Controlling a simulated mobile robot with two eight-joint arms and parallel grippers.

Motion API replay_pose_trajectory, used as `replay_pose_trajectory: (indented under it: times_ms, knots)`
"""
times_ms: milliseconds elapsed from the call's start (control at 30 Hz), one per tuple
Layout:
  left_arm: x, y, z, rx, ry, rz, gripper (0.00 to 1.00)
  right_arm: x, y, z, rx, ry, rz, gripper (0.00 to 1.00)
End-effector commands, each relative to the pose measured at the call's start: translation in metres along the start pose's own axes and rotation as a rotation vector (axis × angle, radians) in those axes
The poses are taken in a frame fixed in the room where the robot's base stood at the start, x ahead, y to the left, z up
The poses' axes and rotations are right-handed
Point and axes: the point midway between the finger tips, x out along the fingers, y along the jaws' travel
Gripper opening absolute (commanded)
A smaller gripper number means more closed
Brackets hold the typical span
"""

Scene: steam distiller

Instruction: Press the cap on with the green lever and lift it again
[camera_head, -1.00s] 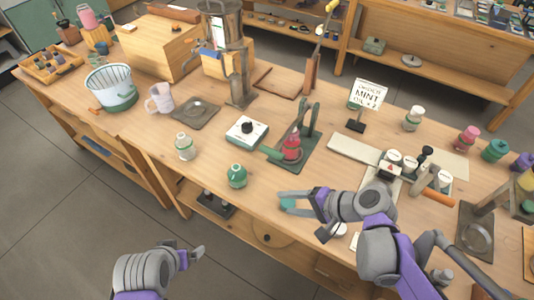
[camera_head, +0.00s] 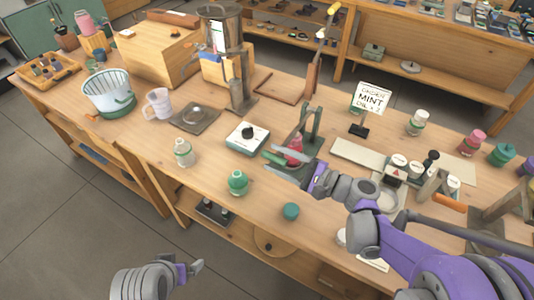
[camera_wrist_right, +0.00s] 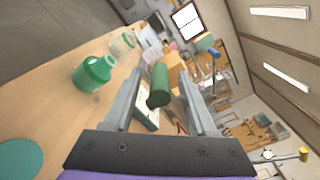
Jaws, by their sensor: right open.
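The press (camera_head: 311,125) stands on a dark base plate, with its green lever (camera_head: 274,158) pointing toward the left. A red bottle (camera_head: 296,144) stands in the press, partly hidden by my right gripper and the lever; I cannot tell how its cap sits. My right gripper (camera_head: 277,163) is open at the lever. In the right wrist view the green lever handle (camera_wrist_right: 159,85) lies between the two spread fingers (camera_wrist_right: 155,90), with gaps on both sides. My left gripper (camera_head: 192,268) is low, away from the table's front edge; its jaw opening is unclear.
A teal disc (camera_head: 290,211) lies near the front edge. A green-topped bottle (camera_head: 237,183), a clear bottle (camera_head: 183,152) and a white box with a black knob (camera_head: 247,138) stand left of the press. A sign (camera_head: 371,98) and machine with white-topped jars (camera_head: 399,161) are right.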

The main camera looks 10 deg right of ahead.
Motion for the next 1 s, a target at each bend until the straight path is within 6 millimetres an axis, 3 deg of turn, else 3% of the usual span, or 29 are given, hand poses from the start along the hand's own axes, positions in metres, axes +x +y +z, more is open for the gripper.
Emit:
replay_pose_trajectory:
  times_ms: [200, 567, 900, 1000]
  knots:
    - [-0.001, 0.000, -0.001, 0.000, 0.000, 0.000, 1.00, 0.027, 0.001, 0.001, 0.000, -0.002, 0.001, 0.57]
    - [-0.001, 0.000, -0.001, 0.000, 0.000, 0.000, 1.00, 0.032, 0.000, 0.000, 0.000, 0.001, 0.000, 0.57]
    - [-0.001, 0.000, -0.001, 0.000, 0.000, 0.000, 1.00, 0.032, 0.001, 0.000, 0.000, 0.001, 0.001, 0.00]
    - [-0.001, 0.000, -0.001, 0.000, 0.000, 0.000, 1.00, 0.032, 0.001, 0.000, -0.001, 0.001, 0.001, 0.00]
